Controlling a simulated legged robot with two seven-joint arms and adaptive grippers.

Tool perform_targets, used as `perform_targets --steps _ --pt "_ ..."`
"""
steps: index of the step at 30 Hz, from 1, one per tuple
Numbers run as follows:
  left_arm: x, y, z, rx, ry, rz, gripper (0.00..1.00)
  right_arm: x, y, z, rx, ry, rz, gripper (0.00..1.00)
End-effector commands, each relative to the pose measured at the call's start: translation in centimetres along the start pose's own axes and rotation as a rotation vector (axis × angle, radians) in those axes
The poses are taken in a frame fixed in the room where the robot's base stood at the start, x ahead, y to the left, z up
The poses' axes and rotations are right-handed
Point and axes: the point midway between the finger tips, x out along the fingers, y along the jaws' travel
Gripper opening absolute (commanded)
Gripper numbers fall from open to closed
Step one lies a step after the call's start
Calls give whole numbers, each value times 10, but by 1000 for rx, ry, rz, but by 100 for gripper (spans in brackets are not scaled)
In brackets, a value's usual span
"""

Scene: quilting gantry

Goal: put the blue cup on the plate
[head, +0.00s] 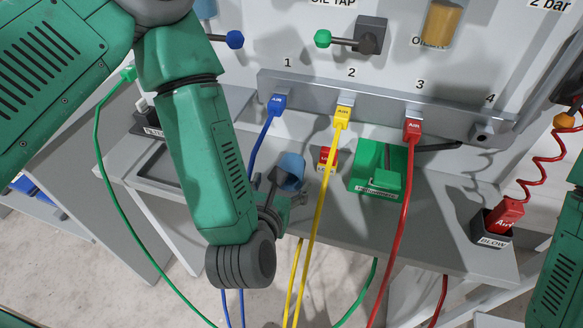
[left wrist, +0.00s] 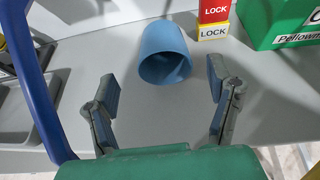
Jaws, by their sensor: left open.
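The blue cup (left wrist: 163,38) is on the grey worktop in the left wrist view, its open mouth facing my left gripper; it appears to lie on its side. In the head view the cup (head: 292,170) shows just beyond my left gripper (head: 277,188), partly hidden by it. My left gripper (left wrist: 164,88) is open, with its two fingers apart and nothing between them. The cup is just ahead of the fingertips, not gripped. I see no plate in either view. Only part of my right arm shows at the right edge; its gripper is out of view.
Blue, yellow (head: 325,185) and red (head: 403,200) hoses hang from the air rail across the worktop. A green box (head: 378,168) and lock blocks (left wrist: 213,20) stand right of the cup. A grey tray (head: 152,183) lies left. A BLOW holder (head: 491,228) is at right.

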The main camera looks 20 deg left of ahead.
Motion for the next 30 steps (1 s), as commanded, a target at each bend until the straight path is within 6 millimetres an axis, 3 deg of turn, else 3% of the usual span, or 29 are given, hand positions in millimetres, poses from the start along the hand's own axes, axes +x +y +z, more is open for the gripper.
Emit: perform_targets --steps 8,18,26,27,30 --pt "24 -2 1 2 -1 -2 74 0 0 0 0 0 0 58" --pt "69 -4 6 2 -1 -2 74 0 0 0 0 0 0 58" --pt "73 -4 6 0 1 -2 74 0 0 0 0 0 0 58" --pt "73 -4 6 0 1 -2 70 0 0 0 0 0 0 58" --pt "72 -4 6 1 1 -2 35 0 0 0 0 0 0 58"
